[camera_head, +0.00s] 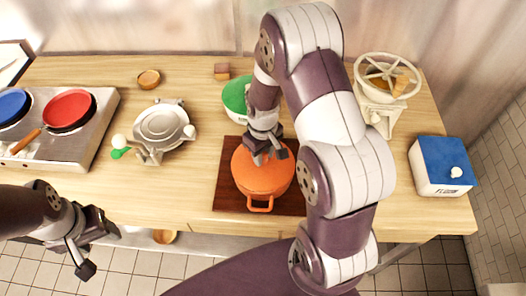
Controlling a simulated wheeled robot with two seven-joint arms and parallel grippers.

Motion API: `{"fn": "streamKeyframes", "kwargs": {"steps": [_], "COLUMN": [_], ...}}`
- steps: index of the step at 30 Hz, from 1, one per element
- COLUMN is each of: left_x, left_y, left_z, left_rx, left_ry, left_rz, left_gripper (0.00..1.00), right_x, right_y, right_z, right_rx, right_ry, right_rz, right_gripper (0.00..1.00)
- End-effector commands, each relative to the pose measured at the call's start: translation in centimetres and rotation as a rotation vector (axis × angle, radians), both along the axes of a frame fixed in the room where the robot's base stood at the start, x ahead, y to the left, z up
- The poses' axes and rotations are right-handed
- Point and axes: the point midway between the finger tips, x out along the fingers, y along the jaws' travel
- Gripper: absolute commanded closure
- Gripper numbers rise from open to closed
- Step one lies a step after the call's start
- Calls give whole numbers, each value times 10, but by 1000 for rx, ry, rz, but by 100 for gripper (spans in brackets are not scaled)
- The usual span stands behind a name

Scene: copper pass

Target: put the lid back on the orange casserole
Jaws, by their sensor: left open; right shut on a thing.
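The orange casserole (261,205) stands on a dark brown board on the worktop, one loop handle facing the front edge. Its orange lid (262,178) covers the top of the pot in this view. I cannot tell whether it rests fully on the rim or is slightly above it. My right gripper (266,155) points down at the lid's middle and is shut on the lid, at its knob, which the fingers hide. My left gripper (98,247) is open and empty, in front of the worktop's front edge at lower left.
A green pot (236,98) stands just behind the casserole, partly behind my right arm. A grey appliance (162,128) and the hob with red pan (68,109) and blue pan (11,105) are left. A blue-lidded flour box (443,170) and a wheeled white device (381,105) are right.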

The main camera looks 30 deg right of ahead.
Motion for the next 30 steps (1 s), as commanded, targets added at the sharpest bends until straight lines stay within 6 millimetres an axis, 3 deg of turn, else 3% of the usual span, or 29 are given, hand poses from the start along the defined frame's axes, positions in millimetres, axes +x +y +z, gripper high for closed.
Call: {"fn": "streamKeyframes", "kwargs": {"steps": [26,27,29,30], "left_x": [0,0,0,0], "left_y": [0,0,0,0], "left_z": [3,3,3,3], "left_rx": [0,0,0,0], "left_ry": [0,0,0,0], "left_rz": [0,0,0,0], "left_gripper": [39,39,39,39], "right_x": [0,0,0,0], "right_y": [0,0,0,0], "right_z": [-1,-1,-1,-1], "right_rx": [0,0,0,0], "right_ry": [0,0,0,0], "right_rz": [0,0,0,0], "right_gripper": [100,63,43,39]}}
